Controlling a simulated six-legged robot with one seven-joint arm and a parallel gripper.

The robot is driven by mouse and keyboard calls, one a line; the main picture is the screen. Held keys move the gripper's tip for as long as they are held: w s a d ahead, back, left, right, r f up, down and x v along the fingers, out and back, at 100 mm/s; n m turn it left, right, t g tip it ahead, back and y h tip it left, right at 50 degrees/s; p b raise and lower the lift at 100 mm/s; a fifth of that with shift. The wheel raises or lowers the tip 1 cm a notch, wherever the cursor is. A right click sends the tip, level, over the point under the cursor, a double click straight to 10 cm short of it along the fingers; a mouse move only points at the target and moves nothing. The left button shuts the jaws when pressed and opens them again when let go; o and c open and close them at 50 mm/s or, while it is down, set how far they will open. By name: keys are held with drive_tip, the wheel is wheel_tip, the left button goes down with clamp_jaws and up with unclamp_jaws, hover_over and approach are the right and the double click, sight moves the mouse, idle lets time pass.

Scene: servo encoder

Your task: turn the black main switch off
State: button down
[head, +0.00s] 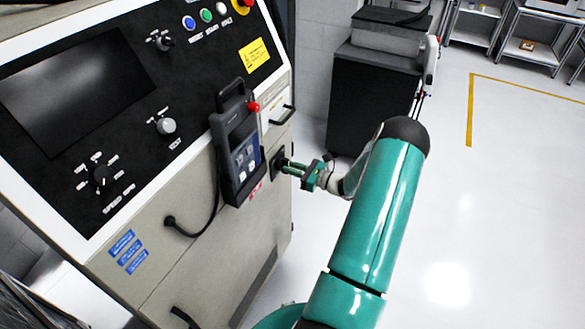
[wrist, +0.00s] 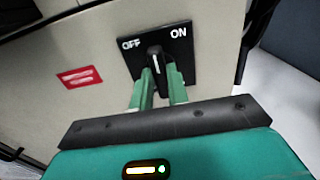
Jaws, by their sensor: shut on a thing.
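The black main switch (wrist: 154,54) is a handle with a white line on a black square plate (wrist: 185,52). The plate is marked OFF on the left and ON on the right. The handle points up between the two words, roughly midway. My gripper (wrist: 161,71) has its two green fingers on either side of the handle and is shut on it. In the head view, my gripper (head: 289,167) reaches the black switch plate (head: 277,162) on the cabinet's side from the right. The fingertips partly hide the handle there.
The control cabinet (head: 225,240) fills the left. A handheld pendant (head: 238,150) hangs just left of the switch, its cable below. A red label (wrist: 80,77) is left of the plate. A dark cabinet (head: 370,95) stands behind my arm.

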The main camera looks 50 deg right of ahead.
drive_tip(key=n, duration=0.8)
drive_tip(key=shift+a+f+n, duration=0.1)
drive_tip(key=shift+n, duration=0.3)
drive_tip(key=shift+s, duration=0.1)
drive_tip(key=c, duration=1.4)
unclamp_jaws()
drive_tip(key=shift+o, duration=0.2)
drive_tip(key=v, duration=1.3)
drive_tip(key=shift+s, duration=0.35)
